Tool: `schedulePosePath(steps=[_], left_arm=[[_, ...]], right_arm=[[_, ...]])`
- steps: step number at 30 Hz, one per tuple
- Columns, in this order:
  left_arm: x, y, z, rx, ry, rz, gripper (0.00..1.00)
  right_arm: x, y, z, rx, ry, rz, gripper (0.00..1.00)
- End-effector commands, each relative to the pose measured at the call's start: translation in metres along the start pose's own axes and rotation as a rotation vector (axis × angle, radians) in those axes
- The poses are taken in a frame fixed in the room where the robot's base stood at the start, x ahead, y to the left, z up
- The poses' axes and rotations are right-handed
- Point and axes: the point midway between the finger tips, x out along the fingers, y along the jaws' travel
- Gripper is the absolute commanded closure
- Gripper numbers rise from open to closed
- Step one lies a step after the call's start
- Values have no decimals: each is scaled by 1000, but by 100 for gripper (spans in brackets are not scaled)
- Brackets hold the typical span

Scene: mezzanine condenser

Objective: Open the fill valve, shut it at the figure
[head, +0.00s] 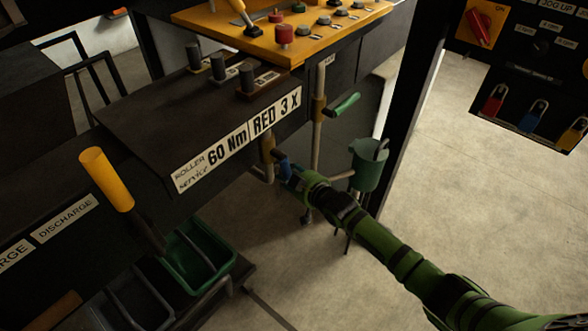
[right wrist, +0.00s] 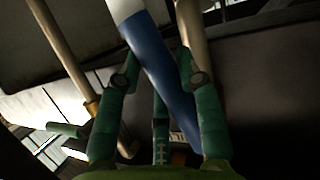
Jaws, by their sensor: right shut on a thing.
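A blue valve lever (head: 284,167) sits at a brass fitting (head: 267,150) on a pipe below the dark cabinet's front edge. My right gripper (head: 290,171) is shut on this lever. In the right wrist view the blue lever (right wrist: 156,70) runs slantwise between the green fingers of my right gripper (right wrist: 157,72). A second valve with a green lever (head: 344,105) is on a pipe to the right; its lever (right wrist: 64,130) also shows in the right wrist view. I cannot tell from a label which is the fill valve. No fill figure is readable. My left gripper is out of view.
A green container (head: 368,168) stands just behind my right arm. A yellow-handled lever (head: 107,180) rises by the discharge label (head: 65,219). A green bin (head: 196,258) is below. A yellow control panel (head: 280,38) is above. The floor at right is open.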

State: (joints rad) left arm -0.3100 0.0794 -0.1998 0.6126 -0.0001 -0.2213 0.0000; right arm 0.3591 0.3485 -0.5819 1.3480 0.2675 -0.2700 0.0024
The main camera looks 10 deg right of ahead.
Motion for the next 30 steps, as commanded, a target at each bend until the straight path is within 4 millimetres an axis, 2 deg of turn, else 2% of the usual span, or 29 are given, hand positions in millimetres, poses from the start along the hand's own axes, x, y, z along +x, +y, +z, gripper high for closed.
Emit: schedulePosePath(steps=[12, 25, 26, 27, 30], left_arm=[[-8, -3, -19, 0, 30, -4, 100], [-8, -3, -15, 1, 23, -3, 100], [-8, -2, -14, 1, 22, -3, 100], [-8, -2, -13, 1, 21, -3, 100], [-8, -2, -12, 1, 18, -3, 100]], right_arm=[[-1, -11, -1, 119, -21, -49, 100], [-1, -12, -1, 126, -22, -52, 100], [-1, -12, -1, 126, -22, -52, 56], [-1, -12, -1, 126, -22, -52, 40], [-1, -12, -1, 125, -23, -52, 38]])
